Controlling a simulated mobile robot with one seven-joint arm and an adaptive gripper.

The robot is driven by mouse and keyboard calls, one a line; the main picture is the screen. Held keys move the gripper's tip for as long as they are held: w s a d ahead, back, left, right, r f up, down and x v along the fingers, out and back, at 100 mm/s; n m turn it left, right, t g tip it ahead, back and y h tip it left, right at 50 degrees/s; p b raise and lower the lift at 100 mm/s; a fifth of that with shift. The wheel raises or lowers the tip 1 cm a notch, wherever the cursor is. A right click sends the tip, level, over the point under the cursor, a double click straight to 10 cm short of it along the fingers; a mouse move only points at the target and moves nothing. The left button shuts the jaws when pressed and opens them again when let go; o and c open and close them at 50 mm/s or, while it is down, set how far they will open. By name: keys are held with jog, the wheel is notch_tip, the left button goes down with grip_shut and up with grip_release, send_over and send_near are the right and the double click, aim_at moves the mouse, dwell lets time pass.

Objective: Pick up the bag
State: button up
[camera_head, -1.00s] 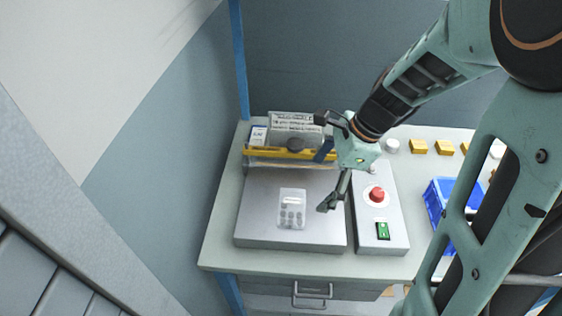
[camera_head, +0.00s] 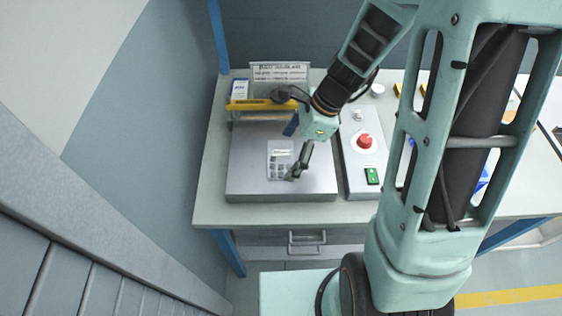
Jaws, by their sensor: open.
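The bag (camera_head: 279,158) is a small clear pouch with a white label and several grey round items inside. It lies flat on the grey metal plate (camera_head: 250,185) of the bench machine. My gripper (camera_head: 294,174) is open, with a finger over the bag's lower right edge. I cannot tell whether it touches the bag. The gripper and part of the finger hide the bag's right side.
A yellow bar (camera_head: 262,106) crosses the back of the plate. A control box with a red button (camera_head: 365,141) and a green switch (camera_head: 372,176) stands to the right. A white sign (camera_head: 279,72) stands behind. The plate's left side is clear.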

aim_at(281, 158)
jog(key=shift+x, duration=1.45)
jog(key=shift+c, duration=0.7)
jog(key=c, duration=1.3)
jog(key=shift+o, duration=0.2)
jog(key=shift+w+r, duration=0.1)
